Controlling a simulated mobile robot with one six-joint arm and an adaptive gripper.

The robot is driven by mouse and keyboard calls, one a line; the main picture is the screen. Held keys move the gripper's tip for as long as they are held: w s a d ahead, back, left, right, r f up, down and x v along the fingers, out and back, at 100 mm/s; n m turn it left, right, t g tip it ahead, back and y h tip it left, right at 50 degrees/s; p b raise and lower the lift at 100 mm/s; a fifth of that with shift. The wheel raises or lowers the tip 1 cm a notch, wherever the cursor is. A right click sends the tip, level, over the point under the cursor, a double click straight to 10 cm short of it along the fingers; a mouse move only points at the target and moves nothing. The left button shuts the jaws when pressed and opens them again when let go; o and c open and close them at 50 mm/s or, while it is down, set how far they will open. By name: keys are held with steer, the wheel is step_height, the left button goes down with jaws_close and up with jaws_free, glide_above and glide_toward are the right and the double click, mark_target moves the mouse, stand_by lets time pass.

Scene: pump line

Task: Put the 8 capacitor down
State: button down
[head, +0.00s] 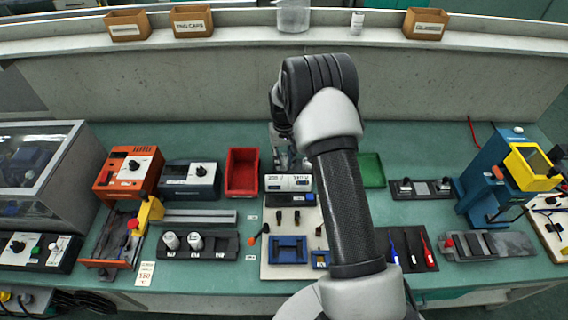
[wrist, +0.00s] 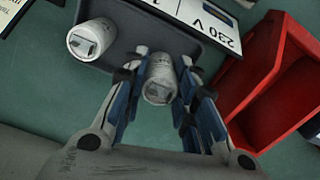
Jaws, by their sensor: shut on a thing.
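My gripper (wrist: 159,80) is shut on a white cylindrical capacitor (wrist: 160,92), with one blue-backed finger on each side. Its end face with a grey mark faces the wrist camera; no number is readable. The held capacitor overlaps a dark tray (wrist: 125,42); whether it touches the tray I cannot tell. A second white capacitor (wrist: 86,43) is at the tray's left end. In the head view my gripper (head: 288,160) is behind the white labelled panel (head: 288,182), and the capacitor there is too small to make out.
A red bin (head: 242,165) is close beside the panel and also shows in the wrist view (wrist: 275,85). A green tray (head: 372,168) is right of my arm. A dark holder with white cylinders (head: 215,246) is at front left. Bare green bench lies behind the bins.

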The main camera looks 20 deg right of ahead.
steer(key=shift+w+f, duration=0.1)
steer(key=shift+f, duration=0.85)
steer(key=shift+r, duration=0.1)
steer(key=c, duration=1.6)
jaws_free()
steer(key=shift+f, duration=0.2)
steer(key=shift+o, duration=0.2)
